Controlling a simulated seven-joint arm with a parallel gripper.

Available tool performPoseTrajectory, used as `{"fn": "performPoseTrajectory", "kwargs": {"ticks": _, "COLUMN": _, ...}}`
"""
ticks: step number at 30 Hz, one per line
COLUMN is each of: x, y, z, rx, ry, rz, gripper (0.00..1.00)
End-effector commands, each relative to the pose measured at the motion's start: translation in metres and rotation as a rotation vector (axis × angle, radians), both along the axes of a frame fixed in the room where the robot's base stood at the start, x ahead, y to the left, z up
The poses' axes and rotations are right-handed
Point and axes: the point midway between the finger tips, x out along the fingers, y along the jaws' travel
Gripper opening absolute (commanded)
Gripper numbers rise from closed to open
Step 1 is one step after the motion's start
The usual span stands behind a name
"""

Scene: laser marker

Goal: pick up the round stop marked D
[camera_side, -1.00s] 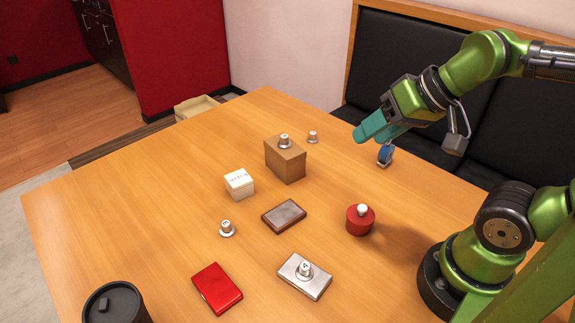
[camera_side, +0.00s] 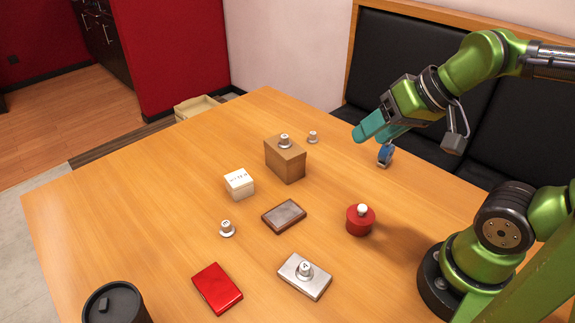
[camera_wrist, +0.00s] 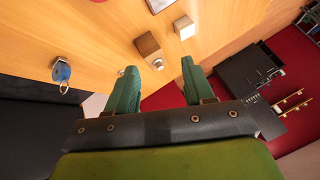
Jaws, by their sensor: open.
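One (camera_side: 285,141) is on top of a brown box (camera_side: 286,162), and one (camera_side: 312,137) is on the table behind that box. Another (camera_side: 227,228) stands at the front left, and one (camera_side: 304,270) is on a silver case (camera_side: 312,285). Their letters are too small to read surely, so I cannot tell which is D. My gripper (camera_side: 373,132) is open and empty, above the table's back right. In the wrist view its fingers (camera_wrist: 159,72) are spread, with the brown box (camera_wrist: 147,44) and its stop (camera_wrist: 157,64) beyond them.
A blue object (camera_side: 385,154) lies below my gripper near the back edge. A white box (camera_side: 239,184), a dark flat case (camera_side: 284,216), a red round container (camera_side: 360,220), a red case (camera_side: 217,289) and a black cylinder (camera_side: 112,305) stand around. The table's left side is clear.

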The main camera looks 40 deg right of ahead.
Motion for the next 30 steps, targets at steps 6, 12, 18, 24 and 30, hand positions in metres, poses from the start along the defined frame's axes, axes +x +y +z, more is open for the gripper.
{"fn": "performPoseTrajectory", "kwargs": {"ticks": 6, "x": 0.032, "y": -0.03, "z": -0.02, "rx": -0.007, "ry": 0.135, "rz": -0.103, "gripper": 0.52}}
{"fn": "performPoseTrajectory", "kwargs": {"ticks": 12, "x": 0.094, "y": -0.079, "z": -0.034, "rx": -0.065, "ry": 0.23, "rz": -0.083, "gripper": 0.52}}
{"fn": "performPoseTrajectory", "kwargs": {"ticks": 18, "x": 0.157, "y": -0.139, "z": -0.063, "rx": -0.13, "ry": 0.274, "rz": 0.048, "gripper": 0.52}}
{"fn": "performPoseTrajectory", "kwargs": {"ticks": 24, "x": 0.207, "y": -0.193, "z": -0.091, "rx": -0.215, "ry": 0.248, "rz": 0.247, "gripper": 0.52}}
{"fn": "performPoseTrajectory", "kwargs": {"ticks": 30, "x": 0.232, "y": -0.204, "z": -0.078, "rx": -0.34, "ry": 0.171, "rz": 0.437, "gripper": 0.52}}
